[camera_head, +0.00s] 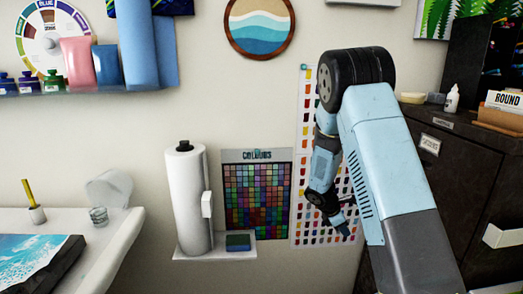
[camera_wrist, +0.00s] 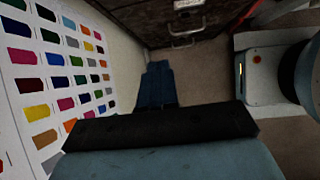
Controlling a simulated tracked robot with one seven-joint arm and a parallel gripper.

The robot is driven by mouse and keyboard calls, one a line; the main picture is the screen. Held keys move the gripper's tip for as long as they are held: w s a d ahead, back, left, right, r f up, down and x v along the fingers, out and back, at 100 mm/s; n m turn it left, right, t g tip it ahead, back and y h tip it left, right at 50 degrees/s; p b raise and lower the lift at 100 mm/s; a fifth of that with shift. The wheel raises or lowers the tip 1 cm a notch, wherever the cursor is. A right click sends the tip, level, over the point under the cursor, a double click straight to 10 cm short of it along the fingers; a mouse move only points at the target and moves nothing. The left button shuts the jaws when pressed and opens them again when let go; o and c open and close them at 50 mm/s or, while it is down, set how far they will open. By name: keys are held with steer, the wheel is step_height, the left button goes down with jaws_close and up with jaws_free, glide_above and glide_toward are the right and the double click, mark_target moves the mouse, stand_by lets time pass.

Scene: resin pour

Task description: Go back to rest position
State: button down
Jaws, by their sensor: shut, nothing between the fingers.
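My light blue arm reaches up and forward on the right in the head view and folds down in front of the wall. My gripper (camera_head: 343,229) hangs at its end, pointing down, close to a colour swatch chart on the wall. Its fingers are shut and nothing is held between them. In the wrist view, my dark blue gripper (camera_wrist: 157,84) points away from the camera, with the swatch chart (camera_wrist: 45,75) to its left.
A dark cabinet (camera_head: 432,190) stands close on the right of my arm. A white shelf (camera_head: 215,250) holds a paper roll (camera_head: 188,198) and a sponge (camera_head: 238,242). A white worktop (camera_head: 105,235) with a wave picture (camera_head: 35,265) is at left.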

steer(key=s+a+r+m+t+y, duration=0.15)
steer(key=s+r+m, duration=0.4)
steer(key=r, duration=0.65)
steer(key=s+r+m+y, duration=0.2)
steer(key=s+r+m, duration=0.2)
steer(key=s+r, duration=0.5)
steer(key=s+a+r+m+t+y, duration=0.1)
steer(key=s+r+m, duration=0.3)
steer(key=s, duration=0.5)
steer(key=s+a+r+m+t+y, duration=0.2)
steer(key=s+a+r+m, duration=0.2)
steer(key=s+r, duration=0.5)
steer(key=shift+s+m, duration=0.55)
steer(key=shift+s, duration=0.25)
steer(key=shift+s+t, duration=0.15)
steer(key=shift+t, duration=0.1)
